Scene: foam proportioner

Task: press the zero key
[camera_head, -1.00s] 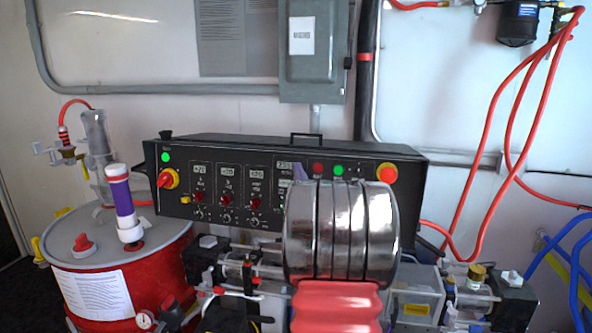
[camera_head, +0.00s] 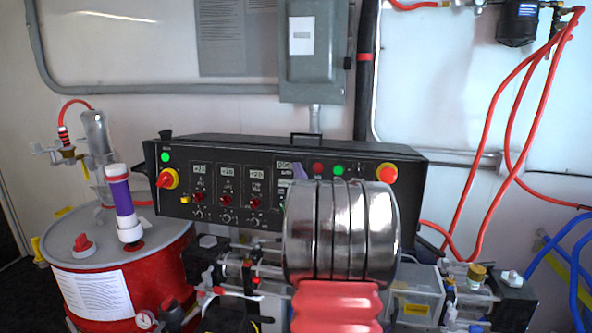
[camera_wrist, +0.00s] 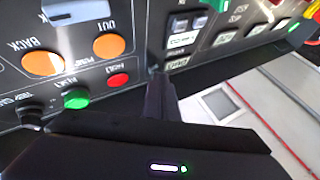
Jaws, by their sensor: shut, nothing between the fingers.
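The black control panel (camera_head: 240,190) stands across the middle of the head view, with displays, knobs and lit buttons. In the wrist view, tilted and close, a small pale-labelled key (camera_wrist: 178,63) sits beside my gripper's fingertips (camera_wrist: 158,78). Its label is too blurred to read surely, so I cannot confirm that it is the zero key. My gripper is shut and empty, its tips at or very near the panel face; contact cannot be told. In the head view my arm hides most of the gripper and the panel area below the display (camera_head: 285,166).
Orange buttons (camera_wrist: 43,63), a green button (camera_wrist: 76,99) and a red button (camera_wrist: 118,79) lie left of the fingers in the wrist view. A red emergency stop (camera_head: 387,173) is at the panel's right end. A red drum (camera_head: 160,255) stands at left.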

